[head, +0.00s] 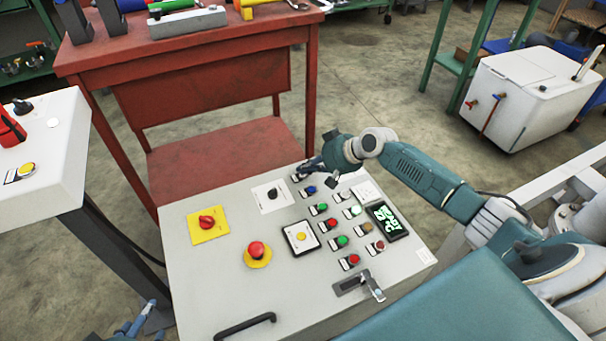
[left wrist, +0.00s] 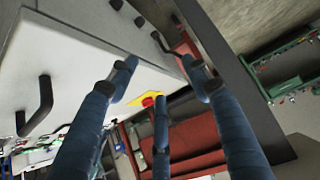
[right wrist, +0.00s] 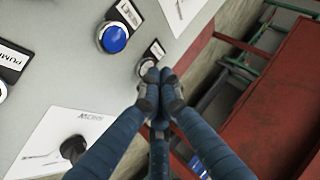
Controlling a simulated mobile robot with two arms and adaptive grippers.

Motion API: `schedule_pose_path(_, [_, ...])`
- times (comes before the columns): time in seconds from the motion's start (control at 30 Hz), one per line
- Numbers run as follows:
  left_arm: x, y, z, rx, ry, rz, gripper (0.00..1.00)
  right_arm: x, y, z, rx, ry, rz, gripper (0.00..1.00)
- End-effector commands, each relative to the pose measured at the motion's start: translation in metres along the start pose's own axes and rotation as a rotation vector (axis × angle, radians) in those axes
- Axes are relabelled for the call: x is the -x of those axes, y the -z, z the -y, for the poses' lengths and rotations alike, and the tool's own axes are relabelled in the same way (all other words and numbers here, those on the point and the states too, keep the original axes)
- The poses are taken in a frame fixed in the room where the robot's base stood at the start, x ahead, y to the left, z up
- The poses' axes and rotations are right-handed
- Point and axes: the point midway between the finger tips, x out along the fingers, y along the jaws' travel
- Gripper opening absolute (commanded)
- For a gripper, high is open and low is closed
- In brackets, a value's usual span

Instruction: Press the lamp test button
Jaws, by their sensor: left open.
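The grey control panel (head: 215,290) stands in front of me with several buttons. My right gripper (head: 309,172) has its fingertips together at the panel's far edge, just beyond the blue button (head: 311,190). In the right wrist view the closed fingertips (right wrist: 161,88) overlap a small pale round button (right wrist: 147,66) beside a label (right wrist: 155,50). I cannot read that label or tell whether the tips touch the button. The blue button (right wrist: 113,38) is left of them. My left gripper (head: 135,330) is low at the left; its fingers (left wrist: 158,70) are spread and empty.
A red switch on a yellow plate (head: 208,225), a red mushroom button (head: 257,249) and a lit green display (head: 387,221) are on the panel. A red table (head: 220,150) stands behind it. A white cabinet (head: 50,150) is at left, with a gap between.

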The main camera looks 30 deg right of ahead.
Motion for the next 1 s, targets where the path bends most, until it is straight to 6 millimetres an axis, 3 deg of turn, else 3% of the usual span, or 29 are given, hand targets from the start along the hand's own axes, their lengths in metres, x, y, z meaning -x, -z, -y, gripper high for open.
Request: schedule_pose_path(1.0, [-0.001,0.010,-0.001,-0.001,-0.002,-0.039,0.49,-0.003,-0.003,-0.002,0.000,-0.001,0.002,0.00])
